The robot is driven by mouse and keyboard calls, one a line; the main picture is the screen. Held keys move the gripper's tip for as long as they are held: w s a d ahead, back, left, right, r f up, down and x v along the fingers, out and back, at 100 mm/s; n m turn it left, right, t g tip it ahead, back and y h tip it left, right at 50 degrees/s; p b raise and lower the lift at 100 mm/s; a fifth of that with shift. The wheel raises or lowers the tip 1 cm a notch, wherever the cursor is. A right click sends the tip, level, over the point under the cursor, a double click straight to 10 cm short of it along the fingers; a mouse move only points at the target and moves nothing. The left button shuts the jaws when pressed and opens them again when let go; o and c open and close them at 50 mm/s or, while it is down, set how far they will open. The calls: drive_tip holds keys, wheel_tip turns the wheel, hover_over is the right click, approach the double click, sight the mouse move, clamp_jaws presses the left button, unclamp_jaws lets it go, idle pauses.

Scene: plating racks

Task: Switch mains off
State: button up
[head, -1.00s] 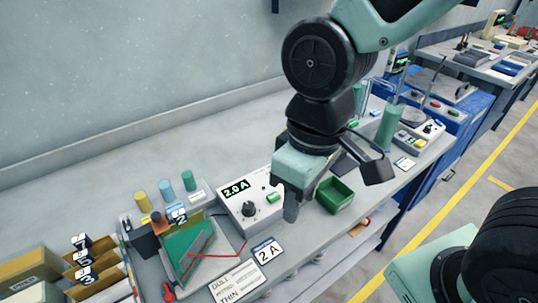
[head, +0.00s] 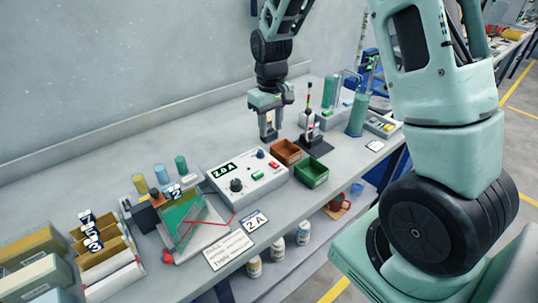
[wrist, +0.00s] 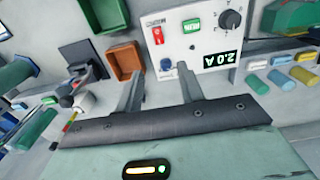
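The white power supply (head: 262,187) stands on the bench with a lit 2.0 A display (head: 222,170) and a black knob (head: 236,185). It carries a green button (head: 257,175), a blue knob (head: 260,154) and a red switch (head: 274,164). In the wrist view the red switch (wrist: 157,34) lies ahead of the fingertips, with the green button (wrist: 192,23) to its right. My gripper (head: 268,135) points down behind the supply, apart from its controls. In the wrist view my gripper (wrist: 160,72) is open and empty. Which control is the mains switch is not readable.
A brown bin (head: 286,152) and a green bin (head: 311,171) stand right of the supply. A signal tower (head: 308,115) rises close to my gripper's right. A green board on a stand (head: 183,222) is at the left. The bench behind the supply is clear.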

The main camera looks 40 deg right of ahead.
sight(271, 162)
wheel_tip(271, 162, down, 11)
drive_tip(key=shift+f+p, duration=0.15)
drive_tip(key=shift+p, duration=0.8)
clamp_jaws()
